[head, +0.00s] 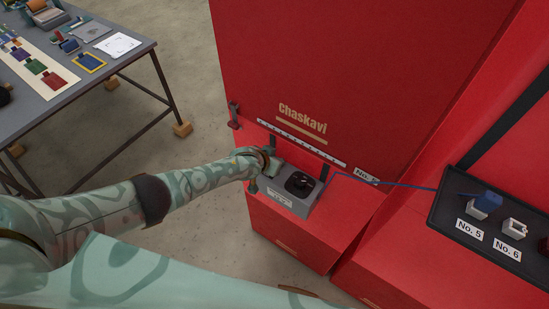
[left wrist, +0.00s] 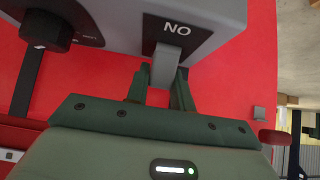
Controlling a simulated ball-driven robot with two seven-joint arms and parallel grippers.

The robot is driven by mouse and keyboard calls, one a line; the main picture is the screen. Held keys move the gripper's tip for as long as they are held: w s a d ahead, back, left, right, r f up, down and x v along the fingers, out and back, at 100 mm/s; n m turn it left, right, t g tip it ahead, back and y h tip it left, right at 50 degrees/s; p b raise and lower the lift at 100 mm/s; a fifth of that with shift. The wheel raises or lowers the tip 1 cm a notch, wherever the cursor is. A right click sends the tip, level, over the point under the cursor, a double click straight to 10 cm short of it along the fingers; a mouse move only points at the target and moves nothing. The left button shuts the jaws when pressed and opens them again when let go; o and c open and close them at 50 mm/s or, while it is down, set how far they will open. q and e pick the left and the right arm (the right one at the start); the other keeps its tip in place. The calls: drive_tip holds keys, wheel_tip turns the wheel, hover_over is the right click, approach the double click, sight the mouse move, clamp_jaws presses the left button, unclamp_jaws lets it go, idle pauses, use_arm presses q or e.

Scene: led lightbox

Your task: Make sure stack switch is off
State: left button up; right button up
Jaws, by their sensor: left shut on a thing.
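A grey switch box (head: 287,200) with a round black knob (head: 299,184) sits on a red ledge in the head view. In the left wrist view, the grey box (left wrist: 110,15) fills the top, with the black knob (left wrist: 45,30) at upper left. A small grey lever (left wrist: 164,62) sticks out of the box beneath a plate reading "NO". My left gripper (head: 264,176) is at the box's left end. In the left wrist view its dark green fingers (left wrist: 160,84) are shut on the grey lever. My right gripper is out of view.
A tall red cabinet (head: 350,70) marked "Chaskavi" rises behind the box. A blue cable (head: 390,184) runs right to a black tray (head: 490,250) with sockets labelled No. 5 and No. 6. A grey table (head: 120,48) with coloured items stands at upper left.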

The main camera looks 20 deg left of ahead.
use_arm(q)
drive_tip(key=o, duration=1)
drive_tip(key=shift+s, duration=0.1)
drive_tip(key=shift+s+a+r, duration=0.1)
drive_tip(key=shift+s+r, duration=0.3)
drive_tip(key=shift+s, duration=0.1)
drive_tip(key=v, duration=1.5)
drive_tip(key=shift+w+a, duration=0.1)
drive_tip(key=shift+a, duration=0.05)
